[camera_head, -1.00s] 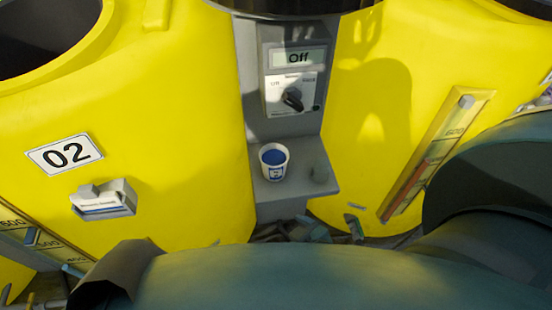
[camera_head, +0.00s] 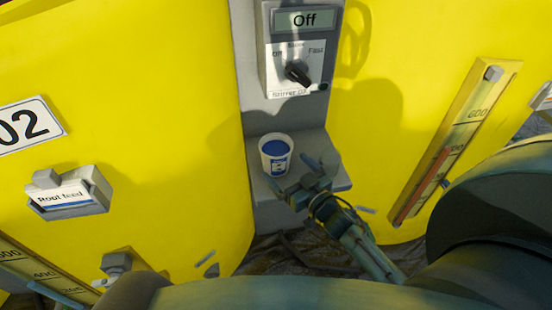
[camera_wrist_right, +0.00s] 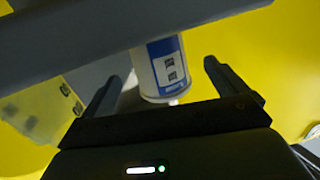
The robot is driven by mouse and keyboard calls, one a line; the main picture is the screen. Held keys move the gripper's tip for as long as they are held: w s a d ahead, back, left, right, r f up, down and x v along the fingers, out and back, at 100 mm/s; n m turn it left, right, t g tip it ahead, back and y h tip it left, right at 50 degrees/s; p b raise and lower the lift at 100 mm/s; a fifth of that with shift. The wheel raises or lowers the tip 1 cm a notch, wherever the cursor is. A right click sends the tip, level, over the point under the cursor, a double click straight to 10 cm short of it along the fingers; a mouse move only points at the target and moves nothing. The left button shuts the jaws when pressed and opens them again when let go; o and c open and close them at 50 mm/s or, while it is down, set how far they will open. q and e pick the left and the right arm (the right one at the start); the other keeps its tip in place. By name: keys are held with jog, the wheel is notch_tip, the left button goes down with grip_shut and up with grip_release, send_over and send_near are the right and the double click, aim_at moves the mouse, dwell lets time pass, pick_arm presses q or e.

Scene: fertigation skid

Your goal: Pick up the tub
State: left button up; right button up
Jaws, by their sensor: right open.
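The tub (camera_head: 275,155) is a small white cup with blue contents and a blue-and-white label. It stands upright on the grey shelf (camera_head: 265,216) below the control box. My right gripper (camera_head: 292,173) is open at the shelf, just in front of the tub and to its right in the head view. In the right wrist view the tub (camera_wrist_right: 168,68) shows beyond and between the two spread fingers of the right gripper (camera_wrist_right: 161,70). A grey edge hides part of the tub there. I cannot tell whether a finger touches it. My left gripper is out of view.
A grey control box (camera_head: 296,50) with an "Off" display and a dark knob (camera_head: 298,72) is above the shelf. Yellow tanks (camera_head: 150,130) stand close on both sides. A level gauge (camera_head: 455,145) is on the right tank, and a label holder (camera_head: 68,193) is on the left one.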

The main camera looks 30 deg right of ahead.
aim_at(269, 151)
jog(key=shift+w+a+f+b, duration=0.15)
jog(key=shift+w+f, duration=0.1)
jog(key=shift+w, duration=0.8)
jog(key=shift+w+a+f+b, duration=0.1)
jog(key=shift+w+f+b, duration=0.1)
jog(key=shift+w, duration=0.8)
jog(key=shift+w+a+f+b, duration=0.15)
jog(key=shift+w+f, duration=0.1)
jog(key=shift+w, duration=0.8)
jog(key=c, duration=1.2)
jog(key=shift+c, duration=0.5)
jog(key=shift+r, duration=0.1)
